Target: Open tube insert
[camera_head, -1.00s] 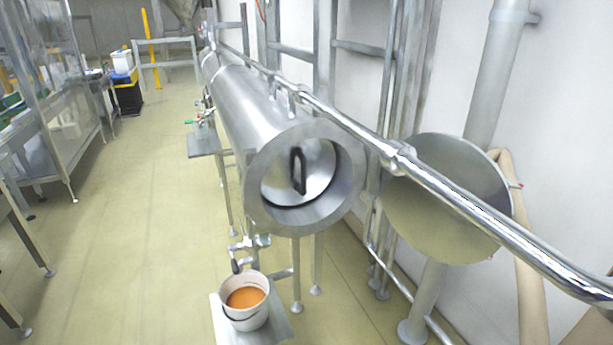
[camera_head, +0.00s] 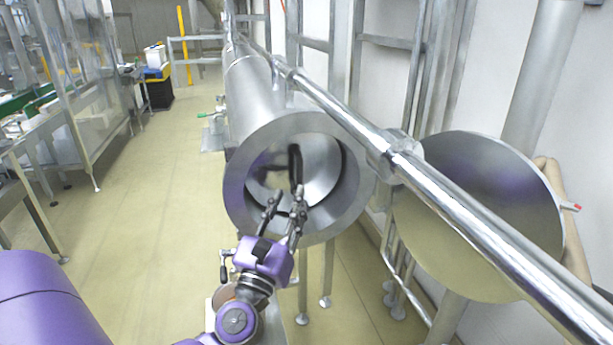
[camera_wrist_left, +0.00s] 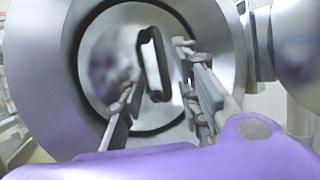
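A large steel tube (camera_head: 240,190) points towards me, with a wide flanged mouth. Inside it sits a round metal insert (camera_head: 325,165) with an upright black loop handle (camera_head: 296,168). My left gripper (camera_head: 287,200) is in front of the mouth, its fingers spread and pointing at the handle. In the left wrist view the fingers (camera_wrist_left: 158,75) are apart, with the handle (camera_wrist_left: 153,65) between their tips in the picture. I cannot tell whether they touch it. The round lid (camera_head: 480,215) hangs swung open to the right of the tube. My right gripper is not in view.
A thick shiny pipe (camera_head: 450,205) runs diagonally in front of the lid. Steel frames stand along the wall. The floor (camera_head: 140,270) at the left is clear.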

